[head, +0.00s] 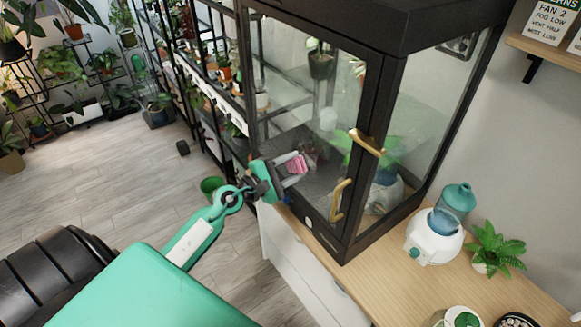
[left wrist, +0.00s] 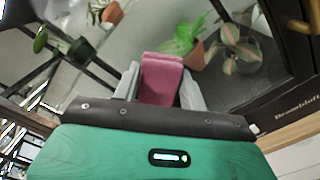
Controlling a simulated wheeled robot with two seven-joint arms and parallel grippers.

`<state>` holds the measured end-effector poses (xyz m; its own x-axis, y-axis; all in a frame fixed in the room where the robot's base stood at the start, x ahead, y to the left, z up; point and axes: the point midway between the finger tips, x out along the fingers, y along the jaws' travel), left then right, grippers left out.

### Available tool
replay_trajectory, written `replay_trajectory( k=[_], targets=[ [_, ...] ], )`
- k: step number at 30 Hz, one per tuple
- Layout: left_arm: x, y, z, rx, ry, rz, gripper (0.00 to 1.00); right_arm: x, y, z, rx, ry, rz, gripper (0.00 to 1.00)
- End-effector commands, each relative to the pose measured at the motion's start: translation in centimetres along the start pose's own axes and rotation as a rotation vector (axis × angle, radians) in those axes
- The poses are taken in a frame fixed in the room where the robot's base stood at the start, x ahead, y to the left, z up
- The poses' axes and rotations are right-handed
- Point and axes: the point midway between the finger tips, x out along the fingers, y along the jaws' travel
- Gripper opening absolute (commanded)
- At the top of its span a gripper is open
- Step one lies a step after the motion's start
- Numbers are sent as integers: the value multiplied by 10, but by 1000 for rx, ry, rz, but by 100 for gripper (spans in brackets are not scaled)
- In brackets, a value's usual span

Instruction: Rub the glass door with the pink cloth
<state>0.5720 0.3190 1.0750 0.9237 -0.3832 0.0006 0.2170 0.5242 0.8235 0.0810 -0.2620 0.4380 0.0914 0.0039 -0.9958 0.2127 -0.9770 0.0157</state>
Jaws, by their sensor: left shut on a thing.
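The glass door (head: 315,85) is the front pane of a black-framed plant cabinet, with brass handles (head: 340,199) near its right edge. My left gripper (head: 297,166) is at the lower part of this pane, shut on the pink cloth (head: 298,164). In the left wrist view the pink cloth (left wrist: 162,78) sticks out between the two grey fingers, in front of the glass (left wrist: 140,45). I cannot tell whether the cloth touches the glass. My right gripper is not in view.
A white humidifier with a blue tank (head: 437,236) and a small fern (head: 494,249) stand on the wooden top (head: 400,285) right of the cabinet. A green pot (head: 211,187) is on the floor. Plant shelves stand behind; the floor at left (head: 95,190) is clear.

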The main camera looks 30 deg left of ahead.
Motion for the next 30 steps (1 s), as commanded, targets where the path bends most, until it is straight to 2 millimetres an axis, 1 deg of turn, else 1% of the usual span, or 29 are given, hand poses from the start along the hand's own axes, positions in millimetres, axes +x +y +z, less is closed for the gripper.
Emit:
replay_trajectory(
  k=[10, 30],
  targets=[
    [0, 0, 0, 0, 0, 0, 14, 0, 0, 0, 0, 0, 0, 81],
    [14, 0, 0, -1, 0, 0, 14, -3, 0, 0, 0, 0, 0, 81]
  ],
)
